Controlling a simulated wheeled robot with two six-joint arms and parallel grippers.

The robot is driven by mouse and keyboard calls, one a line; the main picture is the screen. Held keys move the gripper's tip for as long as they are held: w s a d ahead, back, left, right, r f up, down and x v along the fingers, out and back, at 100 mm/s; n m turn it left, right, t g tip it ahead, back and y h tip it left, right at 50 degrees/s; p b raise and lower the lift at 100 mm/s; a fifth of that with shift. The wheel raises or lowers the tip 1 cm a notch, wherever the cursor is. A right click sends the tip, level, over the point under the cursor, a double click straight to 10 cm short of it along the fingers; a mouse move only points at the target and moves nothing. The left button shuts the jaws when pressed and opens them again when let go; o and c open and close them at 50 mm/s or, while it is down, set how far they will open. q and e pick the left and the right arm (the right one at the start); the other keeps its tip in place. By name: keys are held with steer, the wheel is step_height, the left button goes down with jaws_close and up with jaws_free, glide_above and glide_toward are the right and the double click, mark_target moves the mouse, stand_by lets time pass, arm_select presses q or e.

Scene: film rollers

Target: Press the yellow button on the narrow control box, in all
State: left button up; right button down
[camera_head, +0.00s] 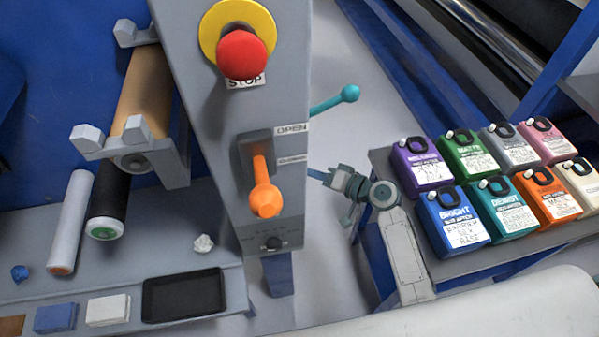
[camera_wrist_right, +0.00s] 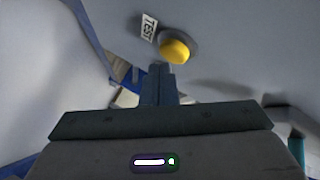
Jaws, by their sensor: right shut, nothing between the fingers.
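The narrow grey control box (camera_head: 214,140) stands upright in the middle of the head view. My right gripper (camera_head: 318,175) is at the box's right side. In the wrist view its shut, empty fingers (camera_wrist_right: 160,68) point toward the button, just below it; I cannot tell whether they touch. My left gripper is out of view.
A teal-knobbed lever (camera_head: 348,94) sticks out from the box's right side, above my right gripper. A table (camera_head: 385,165) with several coloured containers (camera_head: 460,217) stands at right. Rollers (camera_head: 72,220), a black tray (camera_head: 184,295) and small blocks lie on the left bench.

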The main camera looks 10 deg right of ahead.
steer(key=shift+a, duration=0.6)
stand_by(0.7)
steer(key=shift+d, duration=0.15)
stand_by(0.3)
steer(key=shift+d, duration=0.75)
steer(key=shift+w+d+b, duration=0.1)
steer(key=shift+d+b, duration=1.1)
steer(key=shift+d, duration=1.3)
